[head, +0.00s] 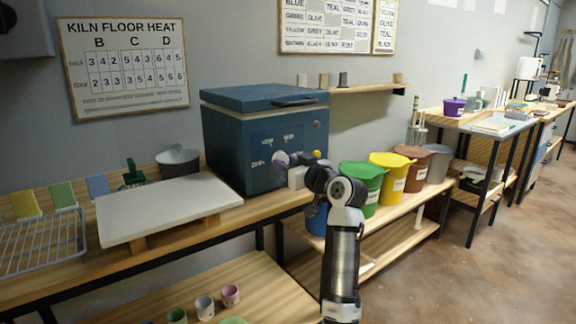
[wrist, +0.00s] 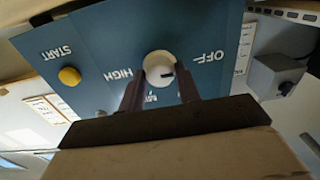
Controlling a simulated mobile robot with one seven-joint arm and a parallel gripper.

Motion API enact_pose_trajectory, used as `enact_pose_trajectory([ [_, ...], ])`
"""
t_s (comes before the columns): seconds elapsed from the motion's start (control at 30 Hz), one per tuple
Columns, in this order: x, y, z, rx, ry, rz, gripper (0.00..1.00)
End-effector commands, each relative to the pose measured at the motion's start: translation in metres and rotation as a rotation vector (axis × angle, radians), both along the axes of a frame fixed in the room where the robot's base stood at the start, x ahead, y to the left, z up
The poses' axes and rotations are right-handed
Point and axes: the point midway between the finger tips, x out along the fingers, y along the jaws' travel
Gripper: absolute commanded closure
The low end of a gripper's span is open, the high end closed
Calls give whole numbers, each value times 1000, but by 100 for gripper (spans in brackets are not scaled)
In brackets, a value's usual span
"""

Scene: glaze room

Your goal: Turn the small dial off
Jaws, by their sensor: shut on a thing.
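The small dial (wrist: 157,66) is a round white knob on the blue front of the kiln (head: 237,140). In the wrist view a short dark mark on it points to the right, toward the side with the OFF label (wrist: 208,57). The HIGH label (wrist: 118,74) is on its left, and another label below is partly hidden. Lettering looks upside down there. My gripper (wrist: 160,75) has a finger on each side of the dial and is shut on it.
A yellow button (wrist: 69,76) beside a START label is on the same panel. A pale slab (head: 168,206) and a wire rack (head: 42,244) lie on the bench to the left. Lidded green (head: 362,182) and yellow (head: 391,172) buckets stand close on my arm's right. Floor at right is clear.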

Motion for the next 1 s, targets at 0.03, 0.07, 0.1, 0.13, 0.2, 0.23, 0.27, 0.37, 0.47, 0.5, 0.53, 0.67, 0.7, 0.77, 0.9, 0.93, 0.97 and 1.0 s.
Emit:
enact_pose_trajectory([
  [0.03, 0, 0, 0, -1, 0, 0, 90],
  [0.07, 0, 0, 0, -1, 0, 0, 90],
  [0.1, 0, 0, 0, -1, 0, 0, 90],
  [0.13, 0, 0, 0, -1, 0, 0, 90],
  [0.2, 0, 0, 0, -1, 0, 0, 90],
  [0.23, 0, 0, 0, -1, 0, 0, 90],
  [0.27, 0, 0, 0, -1, 0, 0, 63],
  [0.37, 0, 0, 0, -1, -1, 0, 50],
  [0.47, 0, 0, 0, 0, 0, 0, 45],
  [0.5, 0, 0, 0, 0, 0, 0, 45],
  [0.53, 0, 0, 0, 0, 0, 0, 45],
  [0.67, 0, 0, 0, 0, 0, 0, 45],
  [0.7, -1, -1, 0, 1, -1, -1, 45],
  [0.77, -4, -3, 0, 1, -1, -1, 45],
  [0.9, -19, -15, 0, 0, -2, -3, 45],
  [0.93, -24, -19, -1, 1, -3, -4, 45],
  [0.97, -30, -23, -1, 1, -2, -4, 45],
  [1.0, -37, -29, -1, 1, -3, -4, 45],
])
